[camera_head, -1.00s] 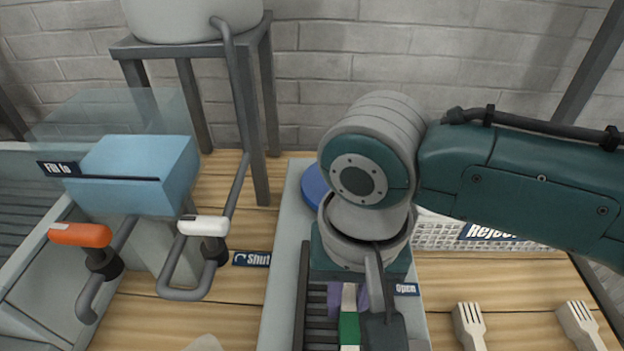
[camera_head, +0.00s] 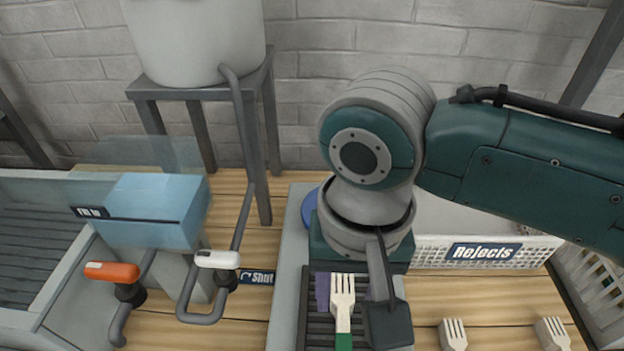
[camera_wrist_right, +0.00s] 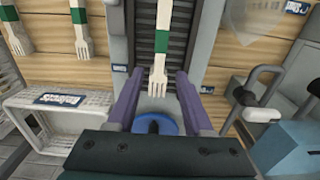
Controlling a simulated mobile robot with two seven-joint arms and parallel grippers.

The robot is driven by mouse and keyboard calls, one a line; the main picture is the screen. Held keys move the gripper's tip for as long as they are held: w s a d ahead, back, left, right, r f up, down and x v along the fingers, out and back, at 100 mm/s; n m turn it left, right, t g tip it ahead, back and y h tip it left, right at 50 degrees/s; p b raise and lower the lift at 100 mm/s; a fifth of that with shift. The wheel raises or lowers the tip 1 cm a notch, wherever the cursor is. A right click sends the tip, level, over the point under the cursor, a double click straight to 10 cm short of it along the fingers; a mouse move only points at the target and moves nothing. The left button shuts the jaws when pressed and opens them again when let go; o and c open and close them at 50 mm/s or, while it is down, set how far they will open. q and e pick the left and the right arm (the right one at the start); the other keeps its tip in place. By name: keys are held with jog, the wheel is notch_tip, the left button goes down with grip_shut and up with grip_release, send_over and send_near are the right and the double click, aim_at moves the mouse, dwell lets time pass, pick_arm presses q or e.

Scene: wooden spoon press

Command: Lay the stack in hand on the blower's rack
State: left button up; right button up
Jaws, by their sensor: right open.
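A pale wooden fork stack with a green band (camera_head: 342,300) lies on the dark slatted rack (camera_head: 318,328) of the grey blower. Its tines point toward the wall; how many forks it holds cannot be told. My right gripper (camera_head: 347,288) is open above the rack's far end, with a purple finger on each side of the tines. In the right wrist view the stack (camera_wrist_right: 161,50) runs along the slats (camera_wrist_right: 182,40), and the spread fingertips (camera_wrist_right: 160,76) stand apart from it near the tine ends. My left gripper is out of view.
A white Rejects basket (camera_head: 430,252) stands behind to the right. Other forks (camera_head: 453,335) lie on the wooden table to the right. Left are a white-handled lever (camera_head: 217,259), an orange-handled lever (camera_head: 112,271) and a light-blue box (camera_head: 155,205). A blue disc (camera_head: 309,208) sits behind the rack.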

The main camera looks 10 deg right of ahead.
aim_at(343, 321)
jog(key=s+a+r+n+t+y+p, duration=0.1)
jog(key=s+a+r+n+y+p, duration=0.15)
jog(key=s+r, duration=0.25)
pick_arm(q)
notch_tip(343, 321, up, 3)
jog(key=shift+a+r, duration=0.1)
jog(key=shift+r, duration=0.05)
pick_arm(e)
jog(key=s+d+r+n+t+h, duration=0.1)
jog(key=s+d+r, duration=0.1)
jog(key=d, duration=0.4)
jog(key=s+d+r+n+t+h, duration=0.1)
jog(key=s+d+r, duration=0.1)
jog(key=s+d, duration=0.3)
jog(key=shift+d+r+n+t, duration=0.3)
jog(key=shift+d+n, duration=0.05)
jog(key=shift+d, duration=0.1)
jog(key=shift+s, duration=0.1)
